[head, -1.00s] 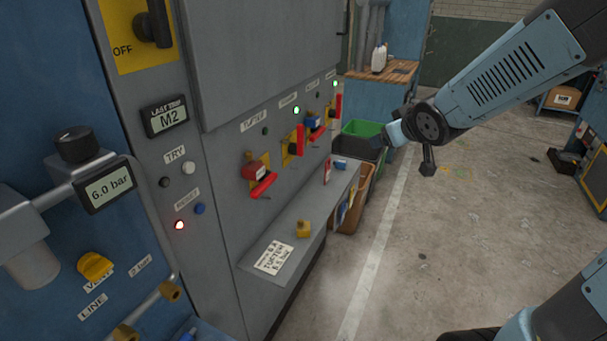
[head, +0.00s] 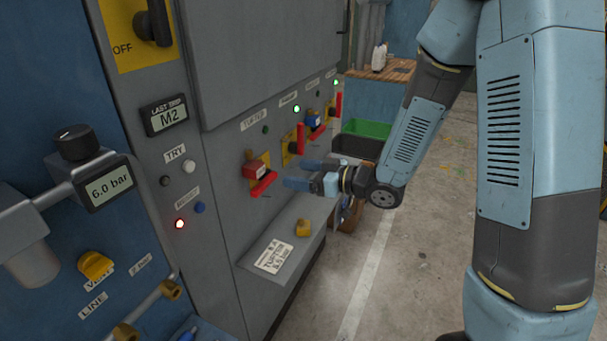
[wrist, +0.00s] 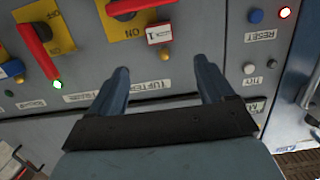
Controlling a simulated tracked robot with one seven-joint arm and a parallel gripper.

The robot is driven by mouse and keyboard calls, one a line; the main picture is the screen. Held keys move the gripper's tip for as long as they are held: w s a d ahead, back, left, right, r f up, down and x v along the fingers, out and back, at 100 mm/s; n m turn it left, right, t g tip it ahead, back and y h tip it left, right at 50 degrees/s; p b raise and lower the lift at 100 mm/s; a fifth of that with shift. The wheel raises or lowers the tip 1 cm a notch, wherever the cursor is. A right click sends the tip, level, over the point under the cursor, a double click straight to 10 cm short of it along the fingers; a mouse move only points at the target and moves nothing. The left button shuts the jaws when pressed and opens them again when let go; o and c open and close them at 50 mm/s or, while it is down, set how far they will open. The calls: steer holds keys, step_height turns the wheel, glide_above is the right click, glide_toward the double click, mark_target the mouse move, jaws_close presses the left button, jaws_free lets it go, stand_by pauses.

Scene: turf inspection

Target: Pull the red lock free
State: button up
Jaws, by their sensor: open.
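The red lock (head: 254,167) hangs at the leftmost of the panel's switches, under the label TUFTER, just above a tilted red handle (head: 264,184). In the wrist view the lock (wrist: 158,33) shows as a red-edged body with a white tag, beside the red handle (wrist: 138,6). My gripper (head: 299,174) is to the right of the lock, apart from it, with its fingers toward the panel. In the wrist view my gripper (wrist: 163,66) is open and empty, and the lock lies beyond the gap between the fingertips.
More red handles (head: 300,138) and a blue lock (head: 313,121) sit farther along the panel. Below, a grey shelf (head: 258,282) holds a yellow lock (head: 303,228) and a printed card (head: 273,257). A green crate (head: 367,129) stands beyond. The floor to the right is open.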

mark_target(261, 168)
steer(key=x, duration=1.3)
steer(key=shift+w+a, duration=0.1)
steer(key=shift+a, duration=0.1)
steer(key=c, duration=1.2)
steer(key=o, duration=0.6)
steer(key=c, duration=0.4)
steer(key=shift+c, duration=0.2)
steer(key=shift+f+v, duration=0.15)
steer(key=shift+v, duration=0.85)
steer(key=shift+f+v, duration=0.1)
steer(key=shift+v, duration=0.9)
steer(key=shift+f+v, duration=0.2)
steer(key=shift+v, duration=1)
steer(key=shift+f+v, duration=0.2)
steer(key=shift+v, duration=1.05)
